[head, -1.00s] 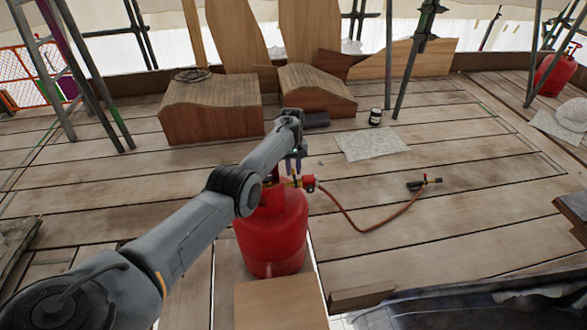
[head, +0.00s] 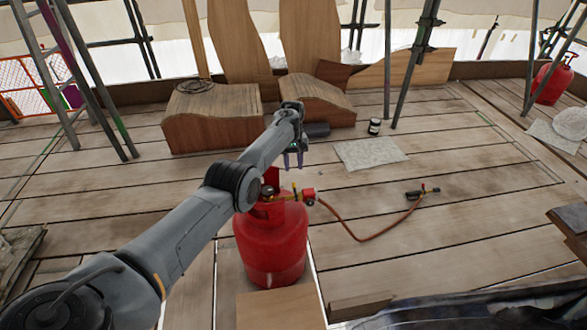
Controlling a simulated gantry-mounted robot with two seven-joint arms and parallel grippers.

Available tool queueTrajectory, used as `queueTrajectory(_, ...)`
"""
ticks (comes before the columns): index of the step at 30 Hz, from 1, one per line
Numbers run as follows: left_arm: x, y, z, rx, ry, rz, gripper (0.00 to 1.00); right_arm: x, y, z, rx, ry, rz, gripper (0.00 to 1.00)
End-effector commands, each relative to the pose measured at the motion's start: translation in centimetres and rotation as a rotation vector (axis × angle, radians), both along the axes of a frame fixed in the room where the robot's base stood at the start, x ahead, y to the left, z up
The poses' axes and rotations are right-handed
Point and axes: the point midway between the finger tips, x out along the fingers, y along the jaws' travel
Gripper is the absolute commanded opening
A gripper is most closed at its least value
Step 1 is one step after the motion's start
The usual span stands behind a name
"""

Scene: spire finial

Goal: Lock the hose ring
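A red gas cylinder (head: 272,248) stands upright on the plank floor in the middle of the head view. At its top is a red regulator (head: 306,194) with brass-coloured fittings. An orange-red hose (head: 365,238) runs from the regulator to a torch (head: 424,192) lying on the boards at right. The hose ring is too small to make out. My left gripper (head: 293,160) points down above and behind the regulator in the picture, apart from it. Its fingers look spread, with nothing between them. My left forearm crosses in front of part of the cylinder top. My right gripper is not in view.
Two wooden blocks (head: 212,125) stand behind, one with a coiled cable on top. A pale sheet (head: 370,153) and a small dark can (head: 374,127) are on the floor. Scaffold poles (head: 413,70) rise at the back.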

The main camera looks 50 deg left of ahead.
Motion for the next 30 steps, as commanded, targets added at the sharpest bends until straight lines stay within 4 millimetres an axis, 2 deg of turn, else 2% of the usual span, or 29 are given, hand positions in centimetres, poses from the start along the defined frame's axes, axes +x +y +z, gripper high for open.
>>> queueTrajectory(1,0.0,0.1,1.0,0.0,-0.001,0.0,0.38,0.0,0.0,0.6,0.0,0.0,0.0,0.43)
queueTrajectory(6,0.1,0.3,2.2,-0.001,0.001,0.001,0.38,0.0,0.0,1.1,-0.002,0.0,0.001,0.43)
queueTrajectory(19,0.1,0.3,2.5,0.0,0.0,0.003,0.38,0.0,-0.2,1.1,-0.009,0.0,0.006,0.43)
queueTrajectory(22,0.6,0.8,2.7,0.024,-0.025,0.031,0.38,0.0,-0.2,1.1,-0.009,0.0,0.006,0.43)
queueTrajectory(26,3.0,2.6,6.3,0.116,-0.143,0.089,0.38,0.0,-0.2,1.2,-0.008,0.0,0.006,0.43)
queueTrajectory(30,5.5,3.5,10.8,0.261,-0.28,0.136,0.38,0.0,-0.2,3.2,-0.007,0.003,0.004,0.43)
